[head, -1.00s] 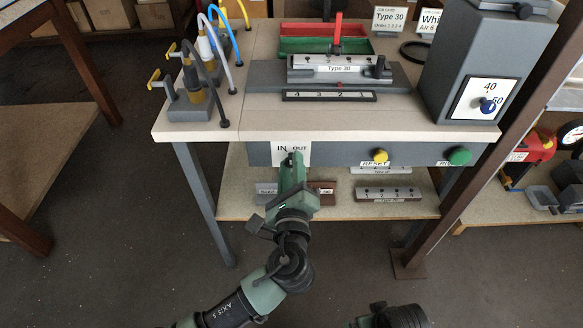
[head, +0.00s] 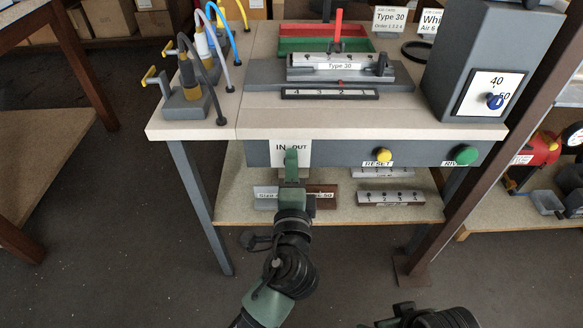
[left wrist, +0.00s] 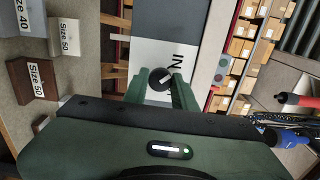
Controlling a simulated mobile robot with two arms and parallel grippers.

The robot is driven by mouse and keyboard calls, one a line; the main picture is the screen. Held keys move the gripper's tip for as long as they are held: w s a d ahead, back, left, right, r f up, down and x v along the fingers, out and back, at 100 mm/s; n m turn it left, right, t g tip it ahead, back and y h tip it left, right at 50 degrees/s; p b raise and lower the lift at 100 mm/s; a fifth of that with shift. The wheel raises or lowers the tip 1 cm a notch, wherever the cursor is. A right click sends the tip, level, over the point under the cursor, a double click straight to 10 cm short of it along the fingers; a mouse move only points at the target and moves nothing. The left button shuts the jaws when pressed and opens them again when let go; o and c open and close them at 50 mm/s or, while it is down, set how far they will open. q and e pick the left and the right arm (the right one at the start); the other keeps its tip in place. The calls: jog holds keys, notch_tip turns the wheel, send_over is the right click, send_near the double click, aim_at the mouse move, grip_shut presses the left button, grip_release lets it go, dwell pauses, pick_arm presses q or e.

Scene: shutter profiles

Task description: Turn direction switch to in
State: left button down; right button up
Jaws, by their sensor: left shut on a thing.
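The direction switch is a small dark round knob (left wrist: 161,80) with a white mark on it, on a white plate (head: 306,158) at the left of the grey front panel. The plate reads IN and OUT; in the left wrist view only IN shows clearly. My left gripper (head: 291,158) reaches up to the plate from below and covers the knob in the head view. In the left wrist view its two green fingers (left wrist: 160,86) are shut on the knob, one on each side. My right gripper is not seen; only dark arm parts show at the bottom.
On the same panel to the right are a yellow RESET button (head: 384,155) and a green button (head: 466,154). Above, the bench top holds the Type 30 fixture (head: 338,66).

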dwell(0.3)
pick_arm(q)
jog(key=c, duration=1.1)
grip_release()
jog(key=shift+c, duration=0.2)
jog(key=s, duration=0.7)
jog(key=shift+s, duration=0.4)
